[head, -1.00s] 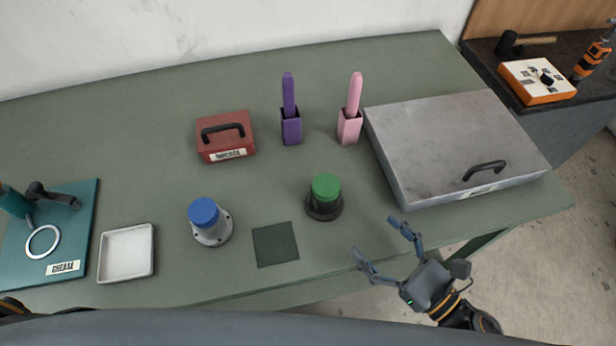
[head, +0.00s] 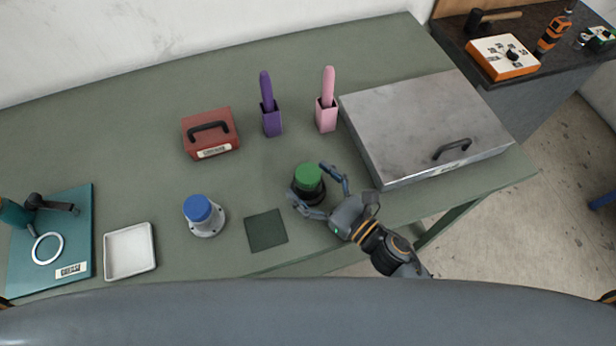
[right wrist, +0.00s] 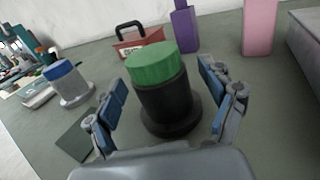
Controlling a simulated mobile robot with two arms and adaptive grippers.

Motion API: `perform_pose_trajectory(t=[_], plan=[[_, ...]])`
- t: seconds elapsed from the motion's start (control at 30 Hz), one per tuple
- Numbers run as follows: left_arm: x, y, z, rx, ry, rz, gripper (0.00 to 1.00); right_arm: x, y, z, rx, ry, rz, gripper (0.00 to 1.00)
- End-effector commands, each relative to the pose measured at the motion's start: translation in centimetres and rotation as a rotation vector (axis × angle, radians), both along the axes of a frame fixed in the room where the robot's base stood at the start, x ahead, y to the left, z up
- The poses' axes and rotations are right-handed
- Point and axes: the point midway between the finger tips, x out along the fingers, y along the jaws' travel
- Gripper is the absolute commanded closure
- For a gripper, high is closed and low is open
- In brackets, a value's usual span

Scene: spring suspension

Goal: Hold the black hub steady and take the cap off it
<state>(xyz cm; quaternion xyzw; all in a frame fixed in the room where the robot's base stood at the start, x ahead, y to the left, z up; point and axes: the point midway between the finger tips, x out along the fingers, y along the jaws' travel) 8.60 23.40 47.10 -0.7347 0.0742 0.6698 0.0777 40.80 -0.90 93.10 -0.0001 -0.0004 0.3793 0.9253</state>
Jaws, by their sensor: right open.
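The black hub (head: 308,196) stands upright on the green table, with a green cap (head: 308,177) on its top. My right gripper (head: 315,190) is open, its fingers on either side of the hub. In the right wrist view the black hub (right wrist: 164,106) and green cap (right wrist: 154,63) stand between the spread fingers (right wrist: 163,100), with gaps on both sides. A grey hub (head: 207,222) with a blue cap (head: 198,208) stands to the left. My left gripper does not show in either view.
A dark square mat (head: 266,230) lies between the two hubs. A white tray (head: 151,262) and a teal grease board (head: 82,220) are at left. A red box (head: 226,139), purple holder (head: 272,124), pink holder (head: 326,119) and metal case (head: 420,120) stand behind.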

Motion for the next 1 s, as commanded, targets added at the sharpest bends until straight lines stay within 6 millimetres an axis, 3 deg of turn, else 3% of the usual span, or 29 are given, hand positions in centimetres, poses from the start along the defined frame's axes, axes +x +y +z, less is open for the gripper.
perform_pose_trajectory(t=[0.33,0.7,1.0], plan=[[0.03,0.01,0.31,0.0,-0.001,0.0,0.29,0.62,0.62,-0.09,0.0,0.001,0.0,0.2],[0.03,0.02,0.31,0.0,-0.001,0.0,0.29,0.6,0.6,-0.08,-0.001,0.001,0.0,0.95],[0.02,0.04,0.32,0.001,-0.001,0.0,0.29,0.63,0.62,0.23,0.001,-0.002,0.002,0.96]])
